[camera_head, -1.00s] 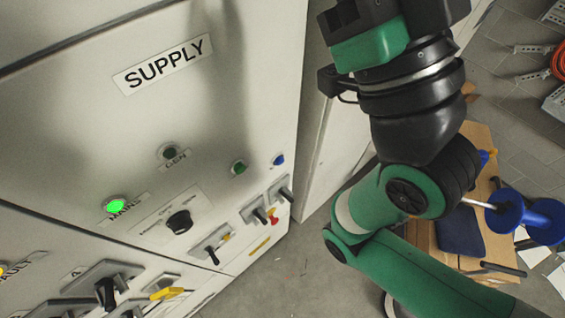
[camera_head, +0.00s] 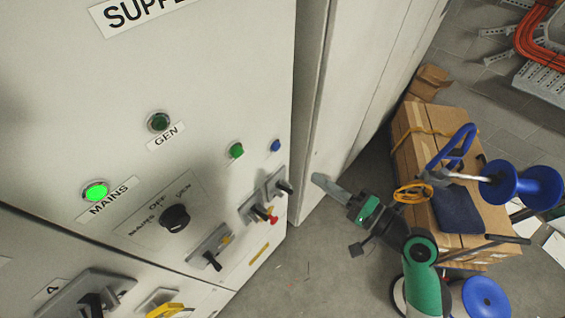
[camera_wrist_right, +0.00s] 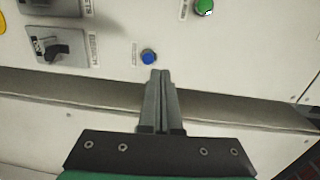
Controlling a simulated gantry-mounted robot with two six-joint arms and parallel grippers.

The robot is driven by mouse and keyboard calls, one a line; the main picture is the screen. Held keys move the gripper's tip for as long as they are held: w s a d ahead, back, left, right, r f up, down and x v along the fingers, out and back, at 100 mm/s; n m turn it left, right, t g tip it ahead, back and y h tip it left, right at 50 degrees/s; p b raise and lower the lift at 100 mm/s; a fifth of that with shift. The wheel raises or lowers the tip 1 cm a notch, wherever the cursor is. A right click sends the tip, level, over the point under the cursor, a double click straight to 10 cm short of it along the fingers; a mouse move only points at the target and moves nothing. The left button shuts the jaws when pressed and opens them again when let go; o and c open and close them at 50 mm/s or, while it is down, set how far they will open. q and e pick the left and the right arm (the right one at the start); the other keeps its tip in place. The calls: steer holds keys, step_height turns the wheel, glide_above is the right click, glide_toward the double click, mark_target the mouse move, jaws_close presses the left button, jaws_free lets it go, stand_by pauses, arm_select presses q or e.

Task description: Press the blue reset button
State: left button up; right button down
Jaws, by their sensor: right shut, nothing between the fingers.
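The small round blue button (camera_head: 275,145) is on the grey cabinet front, near its right edge, to the right of a green button (camera_head: 236,150). My right gripper (camera_head: 318,179) is shut and empty. It points left toward the cabinet, to the right of the blue button and a little lower in the head view, apart from it. In the right wrist view the blue button (camera_wrist_right: 149,57) shows just above and slightly left of the shut fingertips (camera_wrist_right: 160,74). My left gripper is not in view.
Rotary switches (camera_head: 284,187) project from the panel below the blue button. A lit green MAINS lamp (camera_head: 96,191) and a selector knob (camera_head: 174,218) are further left. Cardboard boxes (camera_head: 408,158) and blue spools (camera_head: 485,299) stand on the floor at right.

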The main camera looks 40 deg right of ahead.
steer(key=shift+s+d+f+m+h, duration=0.25)
steer(key=shift+s+d+f+h, duration=0.05)
steer(key=shift+d+f, duration=0.2)
steer(key=shift+s+d+f+m+h, duration=0.25)
steer(key=shift+d+f+h, duration=0.05)
steer(key=shift+d+f, duration=0.15)
steer(key=shift+w, duration=0.1)
steer(key=p, duration=0.2)
glide_toward(278, 148)
steer(key=w, duration=0.6)
steer(key=shift+f, duration=0.1)
steer(key=shift+w+f, duration=0.1)
steer(key=shift+w, duration=0.35)
steer(key=shift+w, duration=0.1)
